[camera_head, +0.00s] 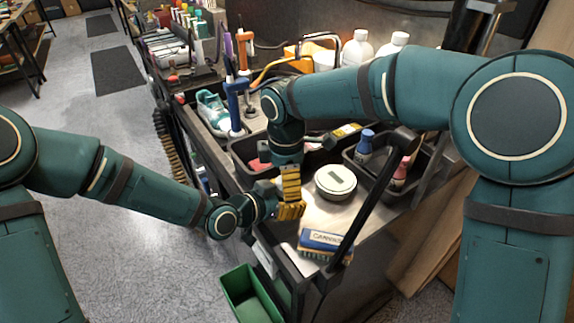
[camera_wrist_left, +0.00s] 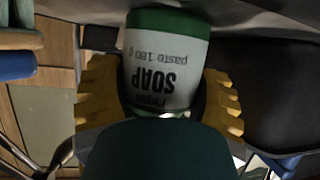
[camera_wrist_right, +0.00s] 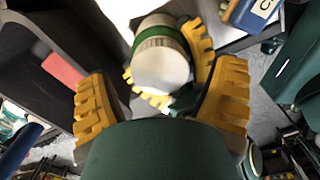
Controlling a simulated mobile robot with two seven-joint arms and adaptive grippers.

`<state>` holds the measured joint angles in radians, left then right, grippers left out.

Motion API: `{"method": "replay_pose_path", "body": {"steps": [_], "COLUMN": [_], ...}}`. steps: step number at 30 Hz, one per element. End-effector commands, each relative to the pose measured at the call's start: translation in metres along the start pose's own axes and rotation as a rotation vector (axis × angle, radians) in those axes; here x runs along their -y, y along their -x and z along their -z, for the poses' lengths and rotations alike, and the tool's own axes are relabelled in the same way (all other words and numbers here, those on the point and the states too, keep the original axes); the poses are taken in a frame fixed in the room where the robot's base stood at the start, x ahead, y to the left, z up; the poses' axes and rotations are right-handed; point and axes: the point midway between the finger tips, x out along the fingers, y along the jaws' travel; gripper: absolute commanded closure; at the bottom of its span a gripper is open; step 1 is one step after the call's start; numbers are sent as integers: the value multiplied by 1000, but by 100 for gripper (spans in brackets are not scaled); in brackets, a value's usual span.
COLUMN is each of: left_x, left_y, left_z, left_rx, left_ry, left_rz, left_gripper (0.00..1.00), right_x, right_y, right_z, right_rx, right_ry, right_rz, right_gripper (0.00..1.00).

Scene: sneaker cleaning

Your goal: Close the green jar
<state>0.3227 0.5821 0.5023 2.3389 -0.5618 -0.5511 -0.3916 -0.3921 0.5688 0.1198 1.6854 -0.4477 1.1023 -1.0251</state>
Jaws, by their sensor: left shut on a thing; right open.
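The jar (camera_wrist_left: 165,65) has a white label reading SOAP paste, upside down in the left wrist view, and green bands. My left gripper (camera_wrist_left: 160,100) is shut around its sides. In the right wrist view a pale round end with a ribbed rim, like a lid (camera_wrist_right: 160,62), faces the camera beside the jar's green band (camera_wrist_right: 150,32). I cannot tell whether it is fully seated. My right gripper (camera_wrist_right: 162,105) is open, its yellow fingers apart on either side of that end. In the head view my right gripper (camera_head: 290,187) points down at my left one, and the jar is hidden.
A round tin (camera_head: 335,181) stands on the cart top (camera_head: 325,212), near a blue-and-yellow box (camera_head: 325,241). Dark bins, bottles (camera_head: 364,146) and a sneaker (camera_head: 213,112) are behind. A black handle (camera_head: 375,195) rises at the right. A green bin (camera_head: 251,294) hangs below.

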Motion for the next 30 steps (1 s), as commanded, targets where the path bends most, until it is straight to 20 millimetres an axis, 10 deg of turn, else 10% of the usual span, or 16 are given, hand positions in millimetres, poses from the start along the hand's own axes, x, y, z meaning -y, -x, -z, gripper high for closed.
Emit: {"method": "replay_pose_path", "body": {"steps": [14, 20, 24, 25, 27, 30], "left_x": [0, 0, 0, 0, 0, 0], "left_y": [0, 0, 0, 0, 0, 0], "left_z": [0, 0, 0, 0, 0, 0], "left_rx": [0, 0, 0, 0, 0, 0], "left_ry": [0, 0, 0, 0, 0, 0], "left_rz": [0, 0, 0, 0, 0, 0], "left_gripper": [100, 100, 100, 100, 100, 100], "right_x": [0, 0, 0, 0, 0, 0], "right_y": [-12, -12, -12, -12, -12, -12], "right_z": [0, 0, 0, 0, 0, 0], "right_rx": [-1, -1, -1, -1, -1, -1], "right_ry": [-1, -1, -1, -1, -1, -1], "right_rz": [-1, -1, -1, -1, -1, -1], "right_gripper": [15, 82, 89, 36, 17, 17]}}
